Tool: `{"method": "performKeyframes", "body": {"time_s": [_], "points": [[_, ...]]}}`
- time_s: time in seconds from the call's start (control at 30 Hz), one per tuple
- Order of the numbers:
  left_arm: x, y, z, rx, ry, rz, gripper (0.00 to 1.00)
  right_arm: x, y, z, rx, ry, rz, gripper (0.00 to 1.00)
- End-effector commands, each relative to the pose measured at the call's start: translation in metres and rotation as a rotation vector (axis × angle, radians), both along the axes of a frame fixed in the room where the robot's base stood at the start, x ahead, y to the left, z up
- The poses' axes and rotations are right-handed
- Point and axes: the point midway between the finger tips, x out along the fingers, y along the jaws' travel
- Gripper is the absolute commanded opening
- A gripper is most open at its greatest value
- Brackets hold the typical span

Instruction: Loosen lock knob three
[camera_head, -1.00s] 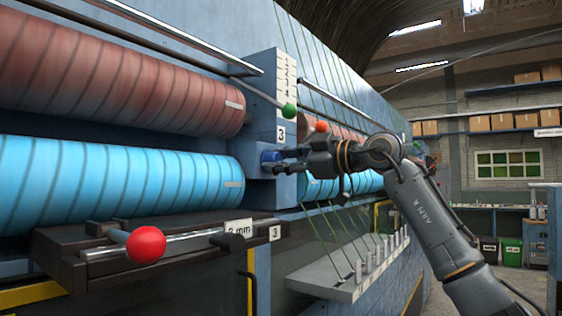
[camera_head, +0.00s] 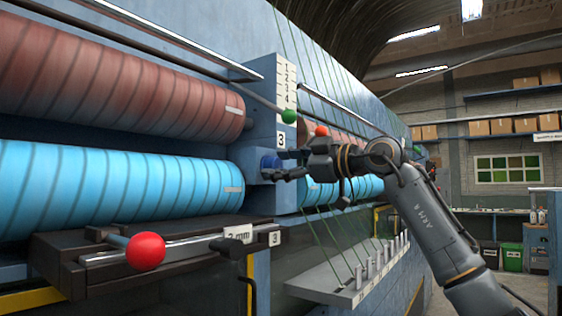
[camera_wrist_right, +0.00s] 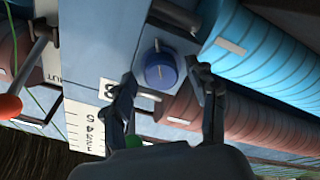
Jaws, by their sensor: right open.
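Lock knob three is the blue round knob (camera_head: 270,163) on the blue-grey upright housing (camera_head: 262,110), beside the label "3" (camera_head: 281,140). The wrist view shows the knob (camera_wrist_right: 161,70) face-on, with a pale line on its face. My right gripper (camera_head: 278,175) is open in front of the knob. In the wrist view its two fingers (camera_wrist_right: 163,82) stand one on each side of the knob, with visible gaps; I cannot tell how far forward they reach. The knob is free of any grip. My left gripper is not in view.
A green ball-ended lever (camera_head: 289,116) and an orange-red ball (camera_head: 321,131) are close to my right gripper. Red-brown (camera_head: 120,85) and light-blue rollers (camera_head: 110,185) lie left. A red ball handle (camera_head: 145,251) sticks out in front. A grey shelf with pegs (camera_head: 330,288) sits below.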

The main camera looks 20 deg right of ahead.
Motion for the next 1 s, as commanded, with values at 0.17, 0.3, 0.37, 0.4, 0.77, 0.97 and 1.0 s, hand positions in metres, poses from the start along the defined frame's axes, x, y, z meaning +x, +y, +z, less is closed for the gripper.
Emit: {"method": "performKeyframes", "body": {"time_s": [0.17, 0.3, 0.37, 0.4, 0.77, 0.97, 1.0], "points": [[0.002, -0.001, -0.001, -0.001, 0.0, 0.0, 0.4, -0.016, -0.014, 0.0, -0.002, -0.003, -0.003, 0.58], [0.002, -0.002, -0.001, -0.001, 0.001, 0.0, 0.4, -0.039, -0.033, 0.0, -0.001, -0.002, -0.004, 0.58], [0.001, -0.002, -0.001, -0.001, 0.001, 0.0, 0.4, -0.049, -0.041, 0.0, -0.001, -0.002, -0.004, 0.58], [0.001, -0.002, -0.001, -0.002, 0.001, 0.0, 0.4, -0.056, -0.046, 0.001, 0.0, -0.003, -0.003, 0.58], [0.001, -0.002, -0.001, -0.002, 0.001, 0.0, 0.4, -0.092, -0.073, 0.001, 0.001, -0.001, -0.002, 0.58], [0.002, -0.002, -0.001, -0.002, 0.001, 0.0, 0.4, -0.094, -0.074, 0.001, 0.001, -0.001, 0.0, 0.58], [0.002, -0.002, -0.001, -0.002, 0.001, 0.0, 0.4, -0.094, -0.074, 0.001, 0.001, -0.001, 0.0, 0.58]]}}
